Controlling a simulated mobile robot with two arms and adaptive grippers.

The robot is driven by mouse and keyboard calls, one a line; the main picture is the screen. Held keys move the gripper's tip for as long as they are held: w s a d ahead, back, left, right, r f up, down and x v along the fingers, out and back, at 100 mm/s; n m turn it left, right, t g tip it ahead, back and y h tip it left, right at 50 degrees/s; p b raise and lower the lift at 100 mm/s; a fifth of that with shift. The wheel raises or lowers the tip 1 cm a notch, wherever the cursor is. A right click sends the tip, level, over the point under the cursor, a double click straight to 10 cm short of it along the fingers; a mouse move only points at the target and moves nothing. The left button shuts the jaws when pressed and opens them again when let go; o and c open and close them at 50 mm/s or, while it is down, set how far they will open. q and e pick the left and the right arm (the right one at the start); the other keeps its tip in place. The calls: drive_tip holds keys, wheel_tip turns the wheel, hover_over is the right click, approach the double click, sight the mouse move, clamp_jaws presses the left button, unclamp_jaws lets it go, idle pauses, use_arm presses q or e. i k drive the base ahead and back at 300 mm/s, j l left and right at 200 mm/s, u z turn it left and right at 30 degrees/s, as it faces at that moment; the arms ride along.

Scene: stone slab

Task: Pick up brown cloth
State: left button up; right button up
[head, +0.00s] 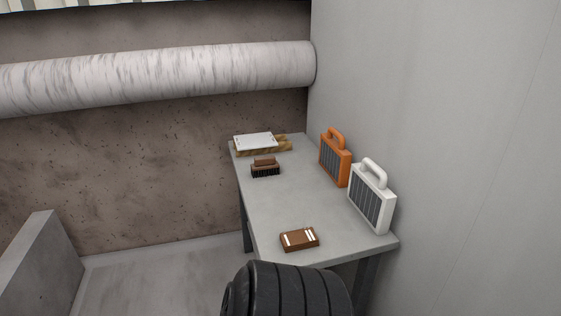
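A small brown cloth (299,239), folded into a flat rectangle with white stripes, lies near the front edge of the grey slab table (300,200). Nothing touches it. Neither of my grippers shows in the head view.
A brown brush (265,167) with dark bristles sits farther back. Behind it, a white flat item (256,141) lies on a wooden piece (284,145). An orange lamp (336,158) and a white lamp (371,196) stand along the right edge by the wall. The table's middle is clear.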

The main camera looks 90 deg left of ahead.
sight(300, 240)
drive_tip(key=u, duration=2.6)
drive_tip(key=z, duration=3.8)
drive_tip(key=u, duration=3.8)
